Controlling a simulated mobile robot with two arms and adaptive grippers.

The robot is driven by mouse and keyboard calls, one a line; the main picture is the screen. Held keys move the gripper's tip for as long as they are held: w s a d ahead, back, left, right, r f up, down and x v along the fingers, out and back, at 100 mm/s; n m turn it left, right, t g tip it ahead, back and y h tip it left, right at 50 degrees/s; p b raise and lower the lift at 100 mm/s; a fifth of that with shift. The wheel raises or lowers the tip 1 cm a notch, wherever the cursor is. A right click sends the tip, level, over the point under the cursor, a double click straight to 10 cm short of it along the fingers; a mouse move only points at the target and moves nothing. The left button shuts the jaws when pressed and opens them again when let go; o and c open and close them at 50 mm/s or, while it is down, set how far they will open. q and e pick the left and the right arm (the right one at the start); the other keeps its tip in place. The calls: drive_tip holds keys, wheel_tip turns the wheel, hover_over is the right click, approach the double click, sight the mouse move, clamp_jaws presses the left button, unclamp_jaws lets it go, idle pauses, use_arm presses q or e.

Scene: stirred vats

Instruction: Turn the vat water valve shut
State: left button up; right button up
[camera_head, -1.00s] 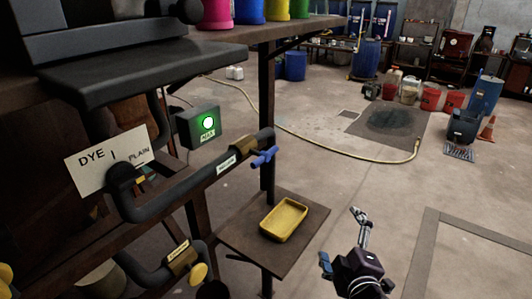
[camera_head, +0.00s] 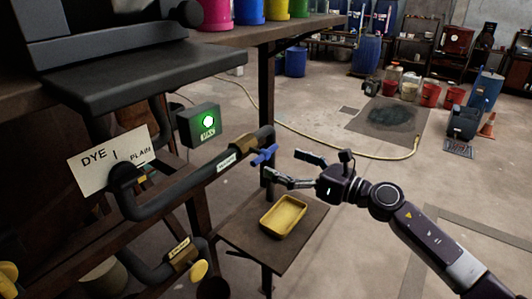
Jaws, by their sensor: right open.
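The water valve has a blue handle (camera_head: 264,155) on the end of a dark pipe (camera_head: 180,192) that carries a small white label (camera_head: 226,162). The handle sticks out to the right of the brass-coloured fitting. My right gripper (camera_head: 287,166) is open, its two fingers pointing left at the blue handle. The fingertips are close to the handle's right side; I cannot tell whether they touch it. Nothing is between the fingers that I can see. My left gripper is not in view.
A yellow tray (camera_head: 284,216) sits on a small shelf (camera_head: 308,240) below the gripper. A dark post (camera_head: 267,100) stands behind the valve. A lower pipe has a yellow knob (camera_head: 199,271).

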sight(268, 156)
drive_tip(key=shift+p+x, duration=0.7)
drive_tip(key=shift+x, duration=2.1)
drive_tip(key=shift+c, duration=0.3)
drive_tip(key=c, duration=1)
